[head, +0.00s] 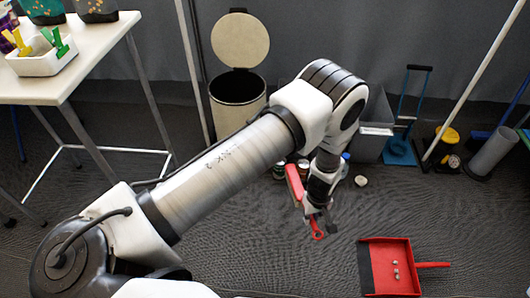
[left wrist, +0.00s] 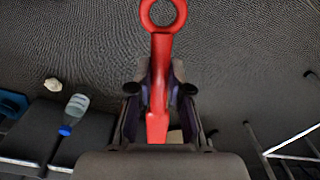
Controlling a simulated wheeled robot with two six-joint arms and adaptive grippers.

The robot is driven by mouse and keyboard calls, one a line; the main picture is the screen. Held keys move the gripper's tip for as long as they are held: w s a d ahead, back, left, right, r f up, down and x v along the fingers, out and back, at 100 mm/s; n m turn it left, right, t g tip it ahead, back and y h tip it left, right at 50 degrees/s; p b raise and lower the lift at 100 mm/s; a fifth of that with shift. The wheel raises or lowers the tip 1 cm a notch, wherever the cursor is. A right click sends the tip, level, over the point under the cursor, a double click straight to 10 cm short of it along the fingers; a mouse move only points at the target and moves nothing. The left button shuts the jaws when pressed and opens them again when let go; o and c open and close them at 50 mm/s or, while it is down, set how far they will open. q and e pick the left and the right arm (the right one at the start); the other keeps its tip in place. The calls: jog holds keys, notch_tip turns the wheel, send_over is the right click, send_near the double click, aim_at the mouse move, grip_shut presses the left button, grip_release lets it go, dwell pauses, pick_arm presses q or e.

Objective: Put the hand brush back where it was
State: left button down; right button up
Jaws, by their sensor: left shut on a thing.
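The red hand brush (head: 294,182) is held in my left gripper (head: 319,203), above the dark floor in the middle of the head view. Its ring-ended handle points toward the bottom of that view. In the left wrist view the red handle (left wrist: 161,60) runs between the fingers of my left gripper (left wrist: 160,90), which is shut on it. The gripper hides part of the brush, and I cannot make out its bristles. A red dustpan (head: 366,268) lies on the floor to the right, apart from the brush, with a few small pale pieces in it. My right gripper is not in view.
An open pedal bin (head: 237,108) and a grey crate (head: 372,130) stand behind my arm. Cans and small items lie near the crate. A blue dustpan (head: 399,152) and poles stand at right. A white table (head: 90,62) is at left. Floor around the red dustpan is clear.

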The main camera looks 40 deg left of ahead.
pick_arm(q)
jog(key=s+d+f+n+p, duration=0.1)
jog(key=s+d+f+n, duration=0.1)
jog(key=s+f+n, duration=0.5)
jog(key=s+d+f+n+p, duration=0.1)
jog(key=s+d+f+n, duration=0.1)
jog(key=s+f, duration=0.6)
jog(key=shift+n, duration=0.4)
jog(key=shift+w+a+f+b, duration=0.35)
jog(key=shift+w+f+b, duration=0.15)
jog(key=shift+w+b, duration=1.85)
jog(key=shift+w+a+f+b, duration=0.4)
jog(key=shift+w+f+b, duration=0.1)
jog(key=shift+w+b, duration=1.8)
jog(key=shift+w+a+f+b, duration=0.35)
jog(key=shift+w+f+b, duration=0.15)
jog(key=shift+w+b, duration=1.85)
jog(key=shift+s, duration=0.25)
jog(key=shift+f+b, duration=0.2)
jog(key=shift+b, duration=0.2)
jog(key=c, duration=1.1)
grip_release()
jog(key=shift+r, duration=0.1)
